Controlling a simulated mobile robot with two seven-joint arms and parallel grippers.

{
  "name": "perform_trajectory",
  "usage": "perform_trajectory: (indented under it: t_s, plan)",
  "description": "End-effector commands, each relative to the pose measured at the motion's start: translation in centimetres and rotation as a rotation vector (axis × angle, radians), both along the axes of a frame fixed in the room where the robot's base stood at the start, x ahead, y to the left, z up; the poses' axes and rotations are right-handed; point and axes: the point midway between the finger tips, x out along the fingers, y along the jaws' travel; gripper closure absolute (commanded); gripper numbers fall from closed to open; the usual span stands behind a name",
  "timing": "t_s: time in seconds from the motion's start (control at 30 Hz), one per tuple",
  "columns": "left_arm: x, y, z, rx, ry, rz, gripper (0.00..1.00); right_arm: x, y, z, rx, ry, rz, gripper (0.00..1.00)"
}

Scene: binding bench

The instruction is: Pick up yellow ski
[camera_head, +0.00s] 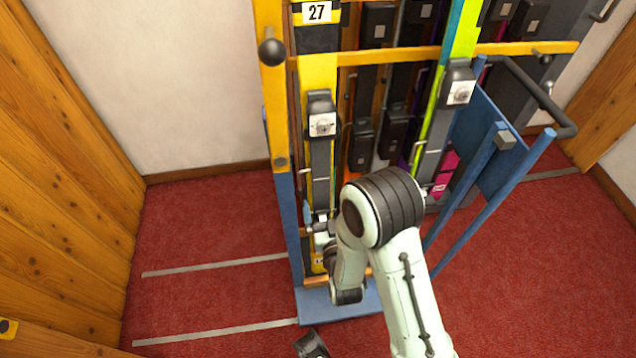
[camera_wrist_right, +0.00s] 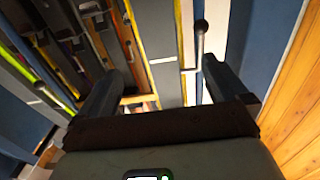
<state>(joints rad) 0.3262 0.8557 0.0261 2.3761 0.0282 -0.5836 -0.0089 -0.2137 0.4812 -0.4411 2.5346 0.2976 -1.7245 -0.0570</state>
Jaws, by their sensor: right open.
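The yellow ski (camera_head: 319,75) stands upright at the left end of the rack in the head view. It carries a "27" label near the top, a black binding and a grey plate. My right gripper (camera_head: 314,226) is at the ski's lower part, partly hidden by my own arm. In the right wrist view the open fingers of my right gripper (camera_wrist_right: 162,82) point toward the ski's grey plate (camera_wrist_right: 164,78), which shows between them with yellow edges. I cannot tell whether they touch it.
The rack has a yellow post (camera_head: 273,100) close left of the ski and a yellow crossbar (camera_head: 400,55). Other skis, one lime green (camera_head: 437,110), stand to the right. A blue panel (camera_head: 487,140) is at the rack's right. Red carpet (camera_head: 215,240) is clear at left.

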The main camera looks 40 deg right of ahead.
Motion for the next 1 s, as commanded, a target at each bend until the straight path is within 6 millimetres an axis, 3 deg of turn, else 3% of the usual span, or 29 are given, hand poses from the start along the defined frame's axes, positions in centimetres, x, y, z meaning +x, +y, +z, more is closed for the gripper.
perform_trajectory:
  t_s: [0.03,0.3,0.63,0.93,0.97,1.0]
  plan:
    - [0.6,0.5,-1.1,0.01,-0.012,0.008,0.57,0.5,-0.3,-0.2,0.001,-0.005,0.0,0.0]
    - [0.0,0.3,-0.7,0.007,0.003,0.005,0.57,2.8,-1.5,0.1,0.0,-0.001,0.0,0.0]
    - [-1.3,0.5,-2.0,0.004,0.049,0.008,0.57,6.6,-3.5,0.2,-0.001,0.0,0.001,0.0]
    - [-1.6,0.5,-2.1,0.003,0.058,0.008,0.57,7.3,-3.8,0.3,0.0,0.001,0.001,0.0]
    - [-1.6,0.5,-2.1,0.003,0.058,0.008,0.57,7.2,-3.8,0.3,0.0,0.001,0.001,0.03]
    - [-1.6,0.5,-2.1,0.003,0.058,0.008,0.57,7.2,-3.8,0.3,0.0,0.001,0.001,0.16]
